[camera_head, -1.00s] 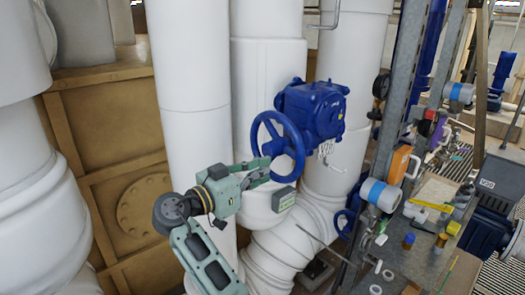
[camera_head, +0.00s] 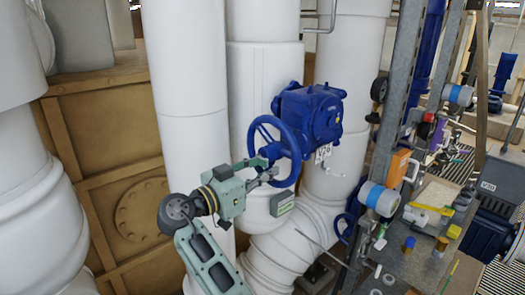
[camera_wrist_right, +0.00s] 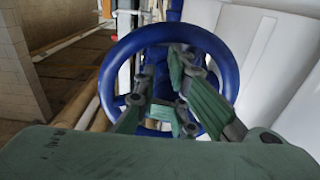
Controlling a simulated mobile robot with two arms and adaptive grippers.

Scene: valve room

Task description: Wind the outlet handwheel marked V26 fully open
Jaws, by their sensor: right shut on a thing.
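The blue handwheel (camera_head: 291,135) stands on the side of a blue valve gearbox (camera_head: 318,108) in front of a white pipe. The exact contact is partly hidden by the fingers. My left gripper is out of view.
A small green-grey box (camera_head: 282,202) sits on the pipe just below the wheel. Large white pipes (camera_head: 185,90) stand behind my arm. A metal frame (camera_head: 395,110) and a cluttered bench (camera_head: 425,255) stand to the right.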

